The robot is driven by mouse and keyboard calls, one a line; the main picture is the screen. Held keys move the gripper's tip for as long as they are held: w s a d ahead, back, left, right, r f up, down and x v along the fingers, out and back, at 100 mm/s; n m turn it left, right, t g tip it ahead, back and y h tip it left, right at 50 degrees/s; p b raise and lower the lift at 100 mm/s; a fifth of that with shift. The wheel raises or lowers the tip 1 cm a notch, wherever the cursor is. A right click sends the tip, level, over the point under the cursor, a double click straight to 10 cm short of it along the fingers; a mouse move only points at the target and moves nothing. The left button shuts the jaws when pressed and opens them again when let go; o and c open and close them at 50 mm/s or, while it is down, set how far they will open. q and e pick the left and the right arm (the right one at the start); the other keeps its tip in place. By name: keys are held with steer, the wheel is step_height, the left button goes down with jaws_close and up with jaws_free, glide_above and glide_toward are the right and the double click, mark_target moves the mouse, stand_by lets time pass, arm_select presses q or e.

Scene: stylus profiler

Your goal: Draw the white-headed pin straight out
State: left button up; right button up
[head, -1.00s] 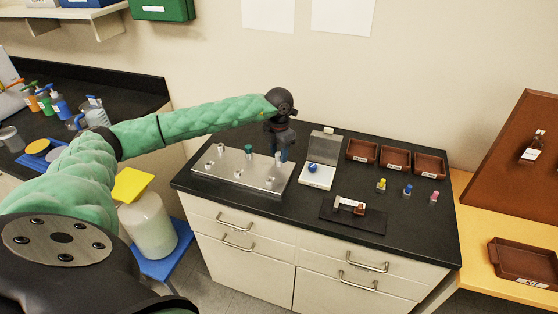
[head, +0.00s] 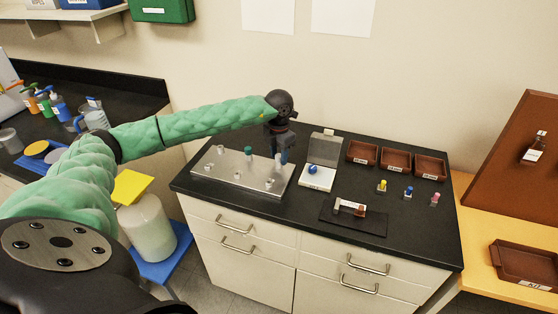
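A silver metal plate (head: 225,180) lies on the left part of the black bench top, with several upright pins in it. One pin with a pale, whitish head (head: 278,160) stands near the plate's back right corner. A teal-headed pin (head: 248,151) stands left of it, and a pale grey one (head: 221,150) farther left. My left gripper (head: 283,157) points down over the back right corner, right beside the whitish pin. Its fingers are dark and small, so I cannot tell whether they are apart or touch the pin. My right gripper is not in view.
Right of the plate is an open white box (head: 318,178) with a blue ball. Brown trays (head: 396,157) line the back. Small yellow, blue and pink-topped items stand in front of them. A dark mat (head: 340,223) with a small block lies at the front.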

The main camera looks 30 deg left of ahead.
arm_select(q)
jaws_close()
steer(key=shift+r, duration=0.45)
stand_by(0.3)
steer(key=shift+r, duration=0.2)
steer(key=shift+r, duration=0.1)
stand_by(0.4)
